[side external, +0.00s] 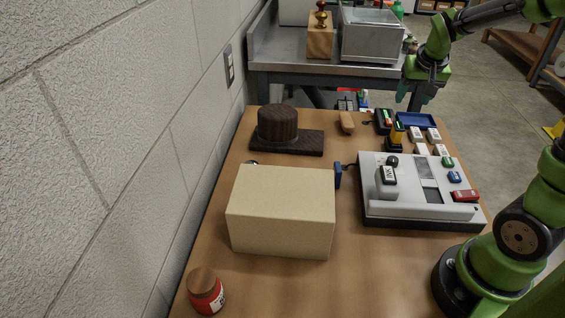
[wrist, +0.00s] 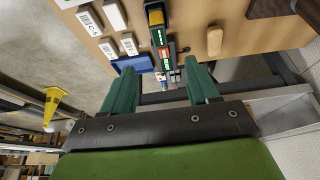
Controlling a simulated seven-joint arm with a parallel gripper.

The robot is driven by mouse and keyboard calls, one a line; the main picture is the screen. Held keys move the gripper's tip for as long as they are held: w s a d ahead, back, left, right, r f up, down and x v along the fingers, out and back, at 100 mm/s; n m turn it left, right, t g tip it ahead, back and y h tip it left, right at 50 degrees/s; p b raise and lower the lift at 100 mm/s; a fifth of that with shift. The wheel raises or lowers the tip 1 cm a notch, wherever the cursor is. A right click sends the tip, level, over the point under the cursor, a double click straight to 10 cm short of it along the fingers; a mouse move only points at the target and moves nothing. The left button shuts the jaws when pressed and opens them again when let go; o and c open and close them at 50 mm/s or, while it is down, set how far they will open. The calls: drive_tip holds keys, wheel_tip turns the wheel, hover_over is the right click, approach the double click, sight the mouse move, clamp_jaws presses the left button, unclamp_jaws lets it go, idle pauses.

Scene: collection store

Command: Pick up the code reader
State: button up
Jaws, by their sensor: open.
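A small upright yellow-and-black device (side external: 397,138), which looks like the code reader, stands on the wooden table among white boxes. It also shows at the top of the wrist view (wrist: 156,18). I cannot tell its details. My gripper (side external: 418,98) is open above the table's far end, beyond the device and apart from it. In the wrist view my gripper (wrist: 161,70) shows two green fingers spread wide with nothing held. A dark holder with coloured labels (side external: 384,121) is close beside the device.
Several white labelled boxes (side external: 434,135) and a blue tray (side external: 416,119) are right of the device. A grey console (side external: 408,209) stands nearer.

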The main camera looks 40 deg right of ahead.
sight(399, 125)
drive_tip(key=x, duration=0.9)
drive_tip(key=shift+s+x, duration=0.2)
drive_tip(key=shift+x, duration=2.5)
drive_tip(key=shift+a+f, duration=0.1)
drive_tip(key=shift+c, duration=0.2)
clamp_jaws()
